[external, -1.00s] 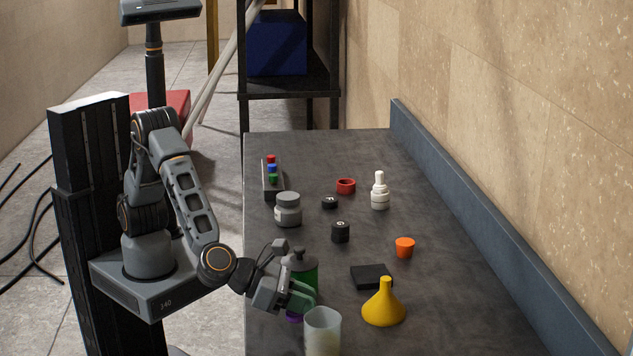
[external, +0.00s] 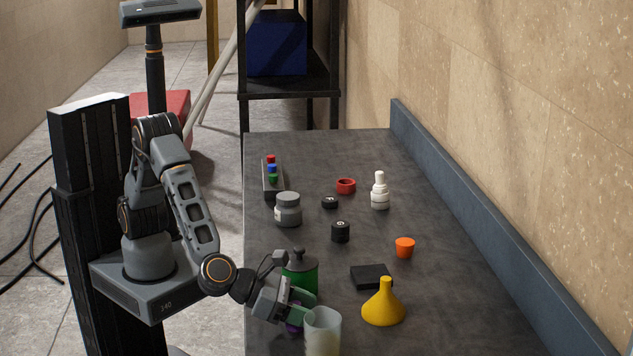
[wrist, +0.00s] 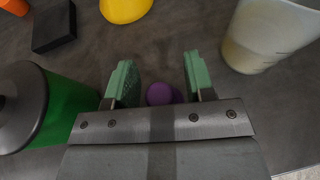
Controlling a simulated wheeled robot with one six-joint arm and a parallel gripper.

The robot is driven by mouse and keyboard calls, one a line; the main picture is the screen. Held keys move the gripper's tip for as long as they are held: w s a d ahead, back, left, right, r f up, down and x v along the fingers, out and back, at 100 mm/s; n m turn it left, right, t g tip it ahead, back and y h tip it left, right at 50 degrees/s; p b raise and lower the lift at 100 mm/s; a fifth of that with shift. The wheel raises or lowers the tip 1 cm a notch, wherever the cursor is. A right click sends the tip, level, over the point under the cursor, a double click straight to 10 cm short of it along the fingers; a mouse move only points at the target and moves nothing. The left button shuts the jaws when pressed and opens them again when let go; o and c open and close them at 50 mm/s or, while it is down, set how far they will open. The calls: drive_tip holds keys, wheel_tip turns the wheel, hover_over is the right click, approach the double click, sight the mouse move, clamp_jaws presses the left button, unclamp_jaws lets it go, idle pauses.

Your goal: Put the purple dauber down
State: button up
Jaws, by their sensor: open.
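The purple dauber (wrist: 165,94) shows as a round purple shape between the two green fingers in the wrist view, near the palm. My gripper (wrist: 159,75) is open around it, with a gap on at least the left side. In the external view my gripper (external: 304,308) is low over the near left part of the bench, and only a bit of the dauber (external: 293,328) shows beneath it. The fingers hide the rest, and I cannot tell whether its base rests on the bench.
A green bottle with a grey top (external: 301,272) stands close behind my gripper, left in the wrist view. A translucent cup (external: 322,335) stands close on the right. A yellow funnel (external: 384,306) and a black block (external: 371,277) lie beyond. The bench's left edge is near.

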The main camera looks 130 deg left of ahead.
drive_tip(key=shift+r, duration=0.1)
